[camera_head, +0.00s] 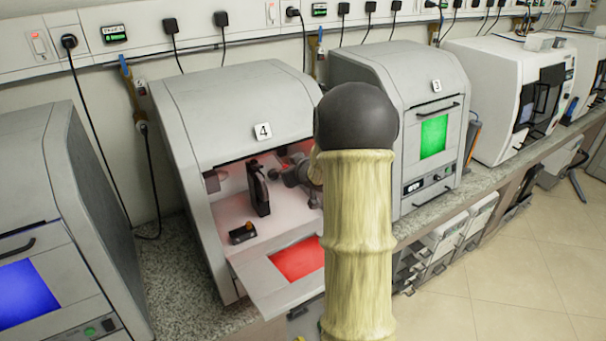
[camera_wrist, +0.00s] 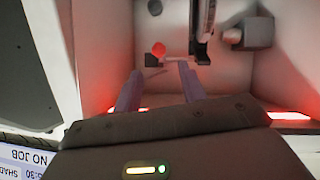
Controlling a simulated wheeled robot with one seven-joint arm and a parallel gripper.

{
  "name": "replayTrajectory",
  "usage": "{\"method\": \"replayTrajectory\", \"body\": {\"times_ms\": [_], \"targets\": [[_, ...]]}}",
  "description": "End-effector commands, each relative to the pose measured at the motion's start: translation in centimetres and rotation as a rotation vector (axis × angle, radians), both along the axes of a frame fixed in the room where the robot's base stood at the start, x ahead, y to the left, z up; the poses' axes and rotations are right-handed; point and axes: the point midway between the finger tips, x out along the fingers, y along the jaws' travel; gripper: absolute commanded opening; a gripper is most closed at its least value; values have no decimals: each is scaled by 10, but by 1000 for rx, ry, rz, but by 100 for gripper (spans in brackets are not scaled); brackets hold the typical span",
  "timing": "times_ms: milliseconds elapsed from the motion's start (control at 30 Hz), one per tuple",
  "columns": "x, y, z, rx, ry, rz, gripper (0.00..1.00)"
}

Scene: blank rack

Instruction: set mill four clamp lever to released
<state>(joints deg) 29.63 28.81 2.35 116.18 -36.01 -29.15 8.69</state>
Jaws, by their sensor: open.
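Mill four (camera_head: 240,100), a grey cabinet marked 4, stands with its front door (camera_head: 262,288) folded down. On its floor inside is a small black block (camera_head: 243,235) with an orange knob, which looks like the clamp lever. In the wrist view a red-lit ball knob (camera_wrist: 158,49) sits by a dark block (camera_wrist: 152,61). My gripper (camera_wrist: 160,72) is open and empty, with the knob beyond the fingertips and roughly between them; I cannot tell the gap in depth. In the head view my arm hides much of the chamber's right side and the fingers are not clear.
An upright black holder (camera_head: 260,190) stands in the chamber near the knob; it also shows in the wrist view (camera_wrist: 203,30). A grey box (camera_wrist: 250,34) is on the chamber wall. Mill three (camera_head: 400,85) is shut, to the right. Another mill with a blue panel (camera_head: 25,293) is at left.

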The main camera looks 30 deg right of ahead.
Motion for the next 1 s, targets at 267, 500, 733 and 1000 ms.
{"method": "replayTrajectory", "body": {"times_ms": [267, 500, 733, 1000], "targets": [[-40, 4, 22, -1, -2, -3, 41], [-65, 10, 36, 0, 0, 1, 41], [-70, 8, 38, 1, 1, -3, 41], [-71, 13, 36, 3, 16, -8, 12]]}}
